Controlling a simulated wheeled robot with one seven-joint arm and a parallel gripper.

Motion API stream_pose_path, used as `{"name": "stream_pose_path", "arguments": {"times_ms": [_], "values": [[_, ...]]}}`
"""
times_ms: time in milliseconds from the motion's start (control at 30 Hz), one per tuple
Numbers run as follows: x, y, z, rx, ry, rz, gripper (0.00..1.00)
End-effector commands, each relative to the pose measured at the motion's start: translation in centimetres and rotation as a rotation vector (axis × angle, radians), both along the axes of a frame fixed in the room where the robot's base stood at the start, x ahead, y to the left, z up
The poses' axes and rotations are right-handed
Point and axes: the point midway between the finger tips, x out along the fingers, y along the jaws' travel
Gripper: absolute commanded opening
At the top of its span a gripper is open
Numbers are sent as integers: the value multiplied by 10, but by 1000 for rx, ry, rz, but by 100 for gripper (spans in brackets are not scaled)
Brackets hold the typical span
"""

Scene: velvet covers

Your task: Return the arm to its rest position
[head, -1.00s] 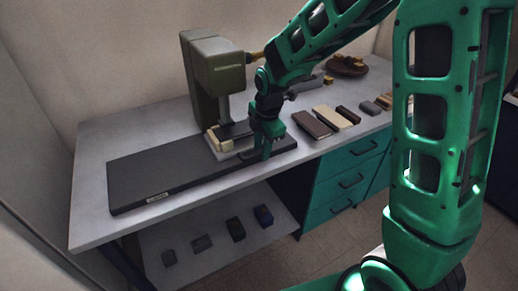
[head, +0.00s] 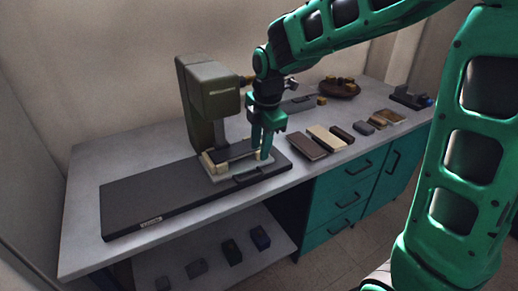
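My green arm reaches in from the right of the head view and bends down over the workbench. My gripper (head: 263,143) points downward just right of the olive-green press (head: 212,95). Its fingertips are close to the right side of the pale block fixture (head: 218,168) under the press, which sits on the long dark board (head: 150,197). I see nothing held in the gripper. The fingers overlap in this view, so their opening is unclear.
Brown and cream slabs (head: 326,139) and smaller blocks lie right of the gripper. A round brown bowl (head: 339,88) stands at the back. Teal drawers (head: 345,187) are below the bench, and several dark blocks (head: 232,251) sit on the lower shelf.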

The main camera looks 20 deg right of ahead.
Motion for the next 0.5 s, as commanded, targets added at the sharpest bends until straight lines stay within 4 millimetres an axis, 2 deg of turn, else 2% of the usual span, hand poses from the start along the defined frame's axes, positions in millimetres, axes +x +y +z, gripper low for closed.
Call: {"name": "stream_pose_path", "arguments": {"times_ms": [167,267,367,500], "values": [[-4,0,-2,-1,10,-5,29],[-22,-3,-8,-1,55,-29,29],[-36,-34,-1,7,65,-212,29],[-73,-92,8,28,80,-595,29]]}}
